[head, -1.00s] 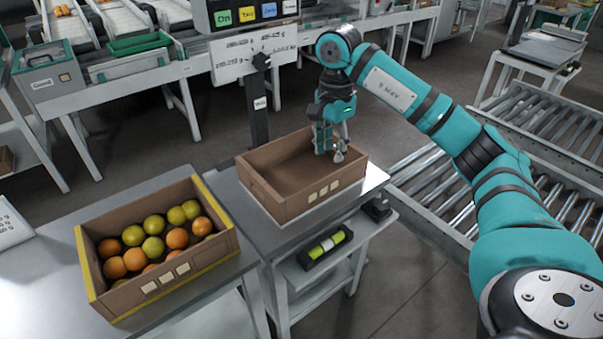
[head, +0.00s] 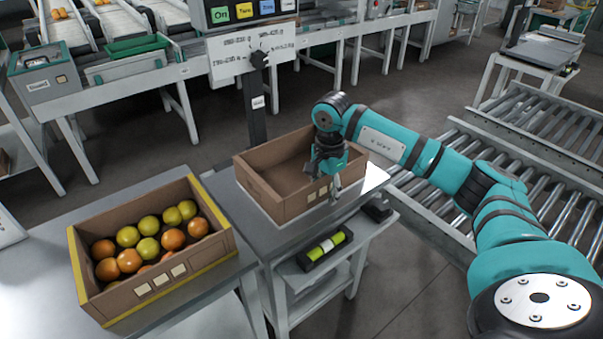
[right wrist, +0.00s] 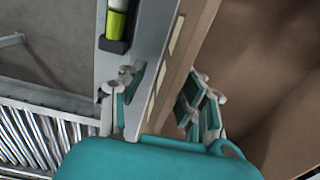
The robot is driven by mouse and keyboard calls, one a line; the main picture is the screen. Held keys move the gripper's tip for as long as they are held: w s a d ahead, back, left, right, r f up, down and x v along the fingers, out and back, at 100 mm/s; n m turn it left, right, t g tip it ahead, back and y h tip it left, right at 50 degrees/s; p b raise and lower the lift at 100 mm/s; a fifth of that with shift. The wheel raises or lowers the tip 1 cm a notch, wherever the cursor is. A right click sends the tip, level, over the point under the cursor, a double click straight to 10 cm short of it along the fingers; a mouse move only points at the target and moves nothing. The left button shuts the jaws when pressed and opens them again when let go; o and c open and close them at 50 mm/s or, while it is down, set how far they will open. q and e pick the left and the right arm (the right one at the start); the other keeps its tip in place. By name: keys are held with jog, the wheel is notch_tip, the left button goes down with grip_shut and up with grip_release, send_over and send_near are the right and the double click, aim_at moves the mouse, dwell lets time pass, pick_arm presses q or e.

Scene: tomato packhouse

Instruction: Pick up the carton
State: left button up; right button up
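An empty brown open carton (head: 275,198) with pale labels on its front stands on the small metal table in the middle of the head view. My right gripper (head: 328,180) is at its front wall, near the right corner. In the right wrist view the gripper (right wrist: 163,88) is open, with one finger outside the carton wall (right wrist: 178,75) and the other inside; gaps show on both sides. Another carton (head: 205,262), with yellow edges and several orange and yellow-green tomatoes, stands on the left table. My left gripper is not in view.
A black holder with a yellow-green item (head: 325,247) is on the lower shelf in front. Roller conveyors (head: 510,160) lie to the right, under my right arm.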

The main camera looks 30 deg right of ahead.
grip_shut()
jog(key=shift+r, duration=0.1)
dwell(0.3)
